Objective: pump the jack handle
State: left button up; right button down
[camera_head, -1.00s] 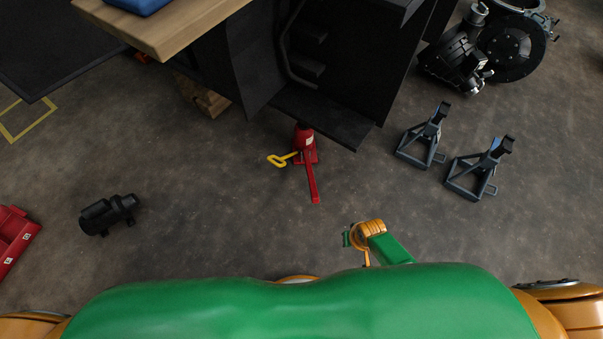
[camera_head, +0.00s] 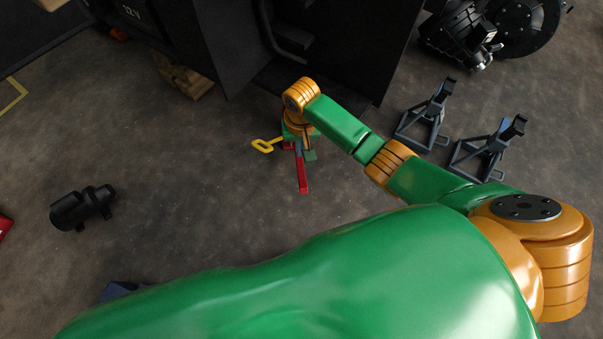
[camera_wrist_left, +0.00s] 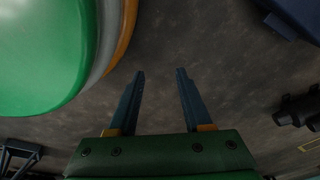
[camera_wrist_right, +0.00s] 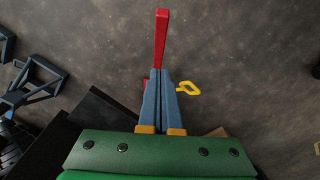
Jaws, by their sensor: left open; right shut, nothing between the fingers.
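The red jack is mostly hidden in the head view under my right wrist. Its red handle (camera_head: 302,175) sticks out toward me over the floor, and a yellow loop (camera_head: 265,145) shows at its left. My right gripper (camera_head: 300,152) is over the jack, pointing down. In the right wrist view, its blue fingers (camera_wrist_right: 160,72) are shut and empty. The red handle (camera_wrist_right: 161,38) shows just beyond their tips; I cannot tell whether they touch it. The yellow loop (camera_wrist_right: 188,88) is beside them. My left gripper (camera_wrist_left: 160,72) is open and empty, seen only in its wrist view.
Two jack stands (camera_head: 424,118) (camera_head: 487,150) stand right of the jack. The dark forklift body (camera_head: 330,50) rises behind it. A black cylindrical part (camera_head: 82,207) and a partly hidden dark blue thing (camera_head: 122,290) are at the left. The floor between is clear.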

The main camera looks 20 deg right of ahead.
jog(key=b, duration=0.4)
send_over(302, 179)
jog(key=w, duration=0.2)
jog(key=f, duration=0.6)
jog(key=shift+d+f, duration=0.2)
jog(key=shift+f, duration=0.1)
notch_tip(302, 179, down, 2)
jog(key=shift+b, duration=0.4)
jog(key=shift+s+a+f, duration=0.15)
jog(key=shift+s+f, duration=0.55)
jog(key=shift+f, duration=0.25)
pick_arm(q)
jog(key=w+d+r, duration=0.3)
jog(key=w+r, duration=0.1)
jog(key=w, duration=0.2)
jog(key=shift+w+r+t, duration=0.25)
jog(key=shift+t, duration=0.05)
pick_arm(e)
jog(key=shift+s+f, duration=0.3)
pick_arm(q)
jog(key=shift+d, duration=0.1)
